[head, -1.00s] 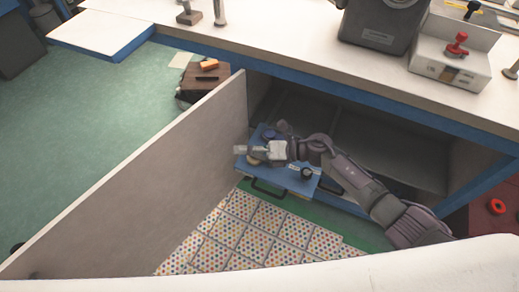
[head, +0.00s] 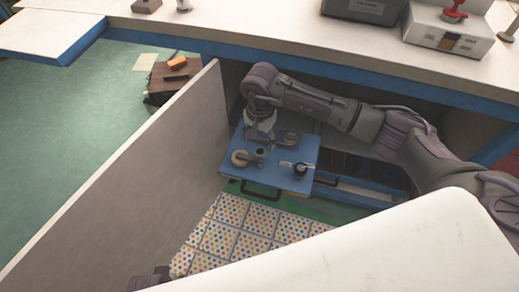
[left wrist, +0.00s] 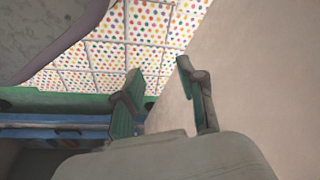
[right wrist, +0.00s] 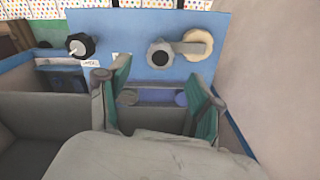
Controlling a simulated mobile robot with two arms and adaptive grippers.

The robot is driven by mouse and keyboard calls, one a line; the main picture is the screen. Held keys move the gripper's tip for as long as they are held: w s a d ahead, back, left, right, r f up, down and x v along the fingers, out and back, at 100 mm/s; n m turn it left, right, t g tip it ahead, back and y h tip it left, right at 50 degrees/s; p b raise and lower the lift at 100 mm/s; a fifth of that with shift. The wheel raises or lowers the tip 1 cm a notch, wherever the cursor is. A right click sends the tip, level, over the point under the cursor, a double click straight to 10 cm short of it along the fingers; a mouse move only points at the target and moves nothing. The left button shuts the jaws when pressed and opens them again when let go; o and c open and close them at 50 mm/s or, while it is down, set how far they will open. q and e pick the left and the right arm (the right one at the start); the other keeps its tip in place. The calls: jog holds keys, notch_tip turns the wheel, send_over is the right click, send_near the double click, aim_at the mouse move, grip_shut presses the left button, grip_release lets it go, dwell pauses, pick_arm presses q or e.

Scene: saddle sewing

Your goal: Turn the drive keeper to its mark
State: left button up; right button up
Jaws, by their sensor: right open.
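I cannot tell which part is the drive keeper. My right gripper (right wrist: 160,92) is open and empty, short of the post (right wrist: 160,55). My left gripper (left wrist: 160,85) is open and empty beside the pale board.
A pale upright board (head: 130,180) closes the left side of the bay. A dotted mat (head: 245,228) lies on the floor in front. The bench top (head: 285,38) overhangs the bay. A brown case (head: 168,78) stands beyond the board.

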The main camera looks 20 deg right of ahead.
aim_at(260, 151)
pick_arm(q)
jog(key=shift+w+r+b, duration=0.15)
jog(key=shift+w+r, duration=0.05)
jog(key=shift+r, duration=0.4)
jog(key=shift+w+r+b, duration=0.15)
jog(key=shift+r, duration=0.45)
pick_arm(e)
notch_tip(260, 151, down, 6)
jog(key=shift+r, duration=0.15)
grip_shut()
